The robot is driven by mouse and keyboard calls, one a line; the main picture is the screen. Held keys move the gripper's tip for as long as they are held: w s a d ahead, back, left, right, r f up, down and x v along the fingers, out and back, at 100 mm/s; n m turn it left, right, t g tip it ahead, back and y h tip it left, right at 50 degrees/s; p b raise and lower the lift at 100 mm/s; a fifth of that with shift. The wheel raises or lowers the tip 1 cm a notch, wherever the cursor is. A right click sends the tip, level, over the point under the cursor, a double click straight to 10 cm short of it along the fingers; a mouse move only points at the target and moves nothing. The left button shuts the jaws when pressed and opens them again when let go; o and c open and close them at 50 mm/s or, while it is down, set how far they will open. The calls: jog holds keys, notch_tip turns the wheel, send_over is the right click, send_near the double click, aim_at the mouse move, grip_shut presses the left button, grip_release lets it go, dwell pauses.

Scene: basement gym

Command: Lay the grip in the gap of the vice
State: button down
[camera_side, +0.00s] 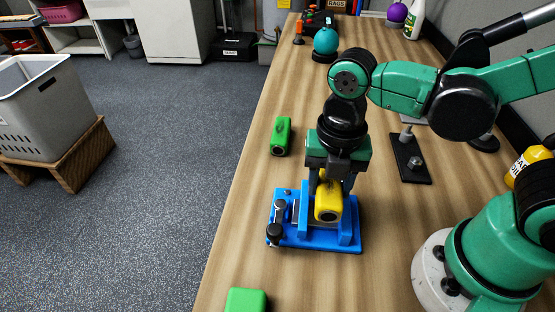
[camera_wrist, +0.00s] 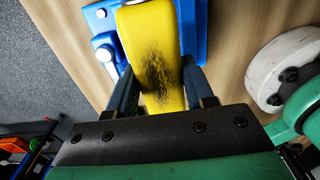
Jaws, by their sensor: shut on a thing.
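The yellow grip (camera_side: 328,203) is between the fingers of my gripper (camera_side: 331,186), which points down over the vice. In the wrist view the grip (camera_wrist: 150,45) has a dark scuffed patch, and my gripper's fingers (camera_wrist: 160,84) press on both its sides. The blue vice (camera_side: 312,242) sits on the bench with its dark handle at the left. The grip is at the vice's upright jaws, lined up with the space between them. I cannot tell whether it touches the vice's bottom. Part of the vice (camera_wrist: 200,20) shows behind the grip in the wrist view.
A green block (camera_side: 281,137) lies behind the vice, and another green piece (camera_side: 246,301) is at the front edge of the view. A dark plate with a bolt (camera_side: 413,164) lies to the right. A teal ball (camera_side: 326,41) stands at the back. Bench left of the vice is narrow.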

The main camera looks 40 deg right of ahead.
jog(key=shift+f, duration=0.1)
jog(key=shift+f, duration=1.5)
jog(key=shift+c, duration=1.2)
grip_release()
